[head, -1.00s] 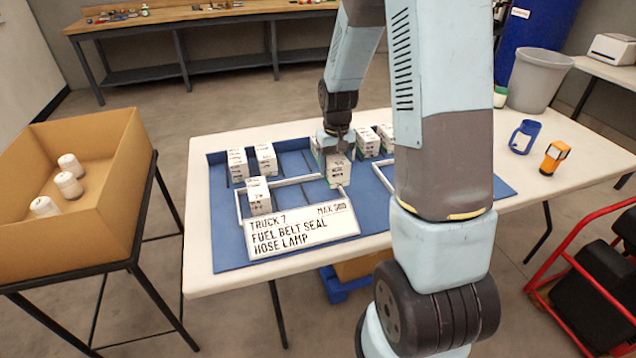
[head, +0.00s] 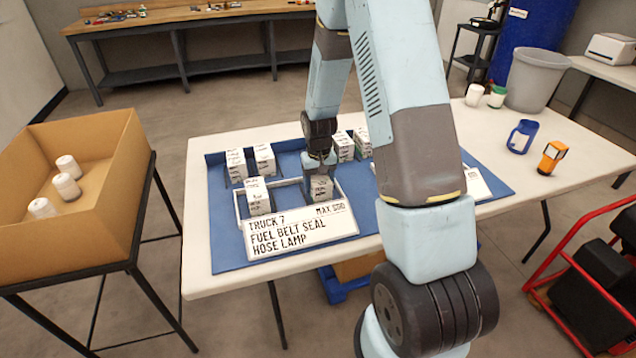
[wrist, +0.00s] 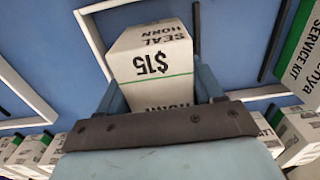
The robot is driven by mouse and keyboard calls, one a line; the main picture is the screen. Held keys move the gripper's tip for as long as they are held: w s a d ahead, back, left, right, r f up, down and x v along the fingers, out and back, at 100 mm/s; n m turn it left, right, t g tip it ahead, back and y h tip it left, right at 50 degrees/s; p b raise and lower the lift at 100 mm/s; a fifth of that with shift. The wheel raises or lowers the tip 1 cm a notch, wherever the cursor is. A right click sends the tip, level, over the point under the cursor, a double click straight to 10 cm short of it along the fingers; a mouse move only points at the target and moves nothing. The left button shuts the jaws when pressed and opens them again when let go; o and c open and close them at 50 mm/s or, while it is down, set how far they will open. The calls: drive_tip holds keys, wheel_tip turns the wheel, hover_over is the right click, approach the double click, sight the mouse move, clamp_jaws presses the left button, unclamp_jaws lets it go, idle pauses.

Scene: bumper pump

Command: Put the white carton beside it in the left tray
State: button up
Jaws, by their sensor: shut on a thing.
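My gripper (head: 318,165) is shut on a white carton (head: 320,188), held over the right part of the left tray (head: 286,212). The wrist view shows this carton (wrist: 153,62) between the fingers, with a green stripe, "SEAL HORN" and "$15" printed on it. I cannot tell whether its base touches the tray floor. Another white carton (head: 257,196) stands in the left part of the same tray. A sign (head: 300,232) reading "TRUCK 7, FUEL BELT SEAL HOSE LAMP, MAX" and a price is at the tray's front.
Several white cartons stand behind the tray on the blue mat (head: 226,235), such as one at left (head: 236,165). A second tray sign (head: 483,184) is partly hidden by my arm.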

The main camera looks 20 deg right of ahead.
drive_tip(key=o, duration=1.4)
wheel_tip(320, 180, up, 12)
drive_tip(key=shift+r, duration=0.2)
drive_tip(key=s+r+t, duration=0.1)
drive_tip(key=s+r, duration=0.5)
drive_tip(key=r, duration=0.3)
drive_tip(key=s+r+t, duration=0.2)
drive_tip(key=s+r, duration=0.4)
drive_tip(key=r, duration=0.3)
drive_tip(key=s+r+t, duration=0.1)
drive_tip(key=s+r, duration=0.2)
drive_tip(key=s, duration=0.5)
drive_tip(key=s+r+t, duration=0.1)
drive_tip(key=s+r, duration=0.3)
drive_tip(key=s, duration=0.4)
drive_tip(key=shift+s+t, duration=0.15)
drive_tip(key=shift+t, duration=0.15)
